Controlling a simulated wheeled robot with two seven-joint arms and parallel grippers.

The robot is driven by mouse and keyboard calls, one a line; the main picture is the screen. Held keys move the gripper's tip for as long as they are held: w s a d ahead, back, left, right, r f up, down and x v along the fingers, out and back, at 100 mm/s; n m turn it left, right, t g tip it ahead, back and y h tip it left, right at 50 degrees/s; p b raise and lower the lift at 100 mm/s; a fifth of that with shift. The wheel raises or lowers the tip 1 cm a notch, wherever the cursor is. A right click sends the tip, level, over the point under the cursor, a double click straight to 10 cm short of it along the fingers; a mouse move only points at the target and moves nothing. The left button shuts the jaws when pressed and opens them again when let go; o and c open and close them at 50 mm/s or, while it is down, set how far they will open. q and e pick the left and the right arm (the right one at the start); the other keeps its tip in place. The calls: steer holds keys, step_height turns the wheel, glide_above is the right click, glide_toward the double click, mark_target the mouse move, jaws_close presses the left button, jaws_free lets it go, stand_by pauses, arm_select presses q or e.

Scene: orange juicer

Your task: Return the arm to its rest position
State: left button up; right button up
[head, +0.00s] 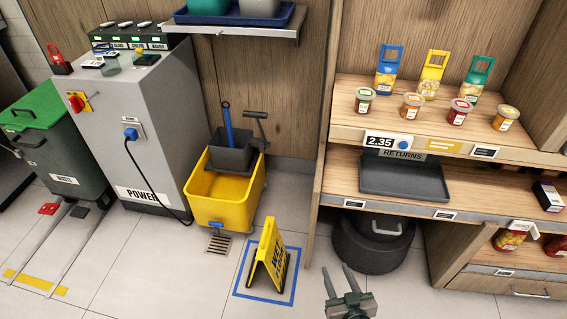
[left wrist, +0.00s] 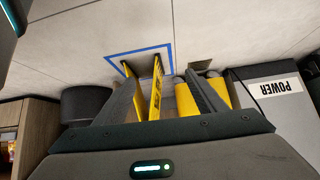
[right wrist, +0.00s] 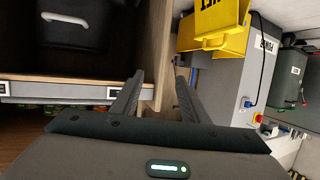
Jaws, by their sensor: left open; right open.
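My right gripper (head: 345,284) shows at the bottom of the head view, its two fingers apart and nothing between them. It is in front of the shelf unit, to the right of the yellow floor sign. In the right wrist view the same gripper (right wrist: 157,95) is open and empty, with the shelf's side panel beyond it. My left gripper (left wrist: 160,90) shows only in the left wrist view. Its fingers are wide apart, and the yellow sign and bucket show beyond them. I cannot tell any contact with them.
The yellow floor sign (head: 267,255) stands inside a blue floor square (head: 238,292). A yellow mop bucket (head: 222,196) stands behind it by the grey power cabinet (head: 150,150). The shelf unit (head: 345,190) holds jars, bags and a dark returns tray (head: 403,196).

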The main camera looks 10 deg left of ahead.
arm_select(q)
steer(key=s+d+r+g+p, duration=0.3)
steer(key=s+d+r+p, duration=0.4)
steer(key=s+p, duration=0.1)
steer(key=shift+s+d+r+m+g+p, duration=0.15)
steer(key=shift+s+r+m+g+p, duration=0.2)
steer(key=shift+p, duration=0.35)
arm_select(e)
steer(key=s+d+f+g+h, duration=0.1)
steer(key=s+d+f+g, duration=0.1)
steer(key=s+f, duration=0.3)
steer(key=s+d+f+g, duration=0.3)
steer(key=s+f, duration=0.1)
steer(key=s, duration=0.7)
steer(key=s+d+f+g+h, duration=0.1)
steer(key=s+d+f+g, duration=0.2)
steer(key=s+f, duration=0.2)
steer(key=s, duration=0.2)
steer(key=shift+s+f+m+g+h, duration=0.3)
steer(key=shift+s+f, duration=0.05)
steer(key=shift+s, duration=0.05)
arm_select(q)
steer(key=shift+r, duration=0.1)
